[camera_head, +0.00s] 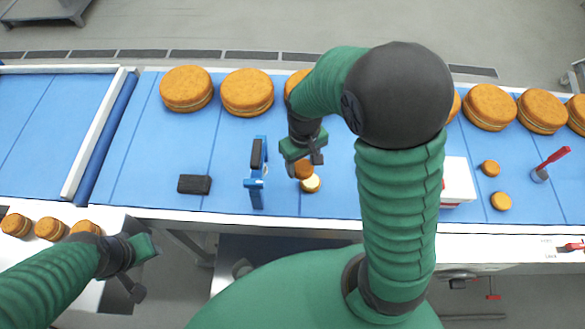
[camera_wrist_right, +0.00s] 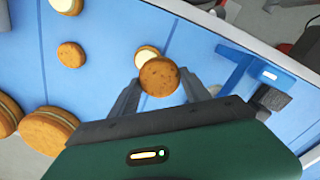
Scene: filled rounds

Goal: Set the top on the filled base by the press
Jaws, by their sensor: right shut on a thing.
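My right gripper (camera_wrist_right: 168,92) is shut on a small brown round top (camera_wrist_right: 158,76), which also shows in the head view (camera_head: 304,169). The filled base (camera_head: 311,184), with pale cream on it, lies on the blue surface just in front of the held top. The base also shows in the wrist view (camera_wrist_right: 147,58), partly hidden behind the top. Whether the two touch I cannot tell. The blue press (camera_head: 258,178) stands left of them. My left gripper (camera_head: 142,268) is low at the left, away from these; its finger opening is unclear.
Large sandwich rounds (camera_head: 247,92) line the back. A dark block (camera_head: 194,184) lies left of the press. Two small rounds (camera_head: 490,168) (camera_head: 501,201), a red-handled tool (camera_head: 541,174) and a white box (camera_head: 458,182) are at the right. More sandwiches (camera_head: 50,229) sit lower left.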

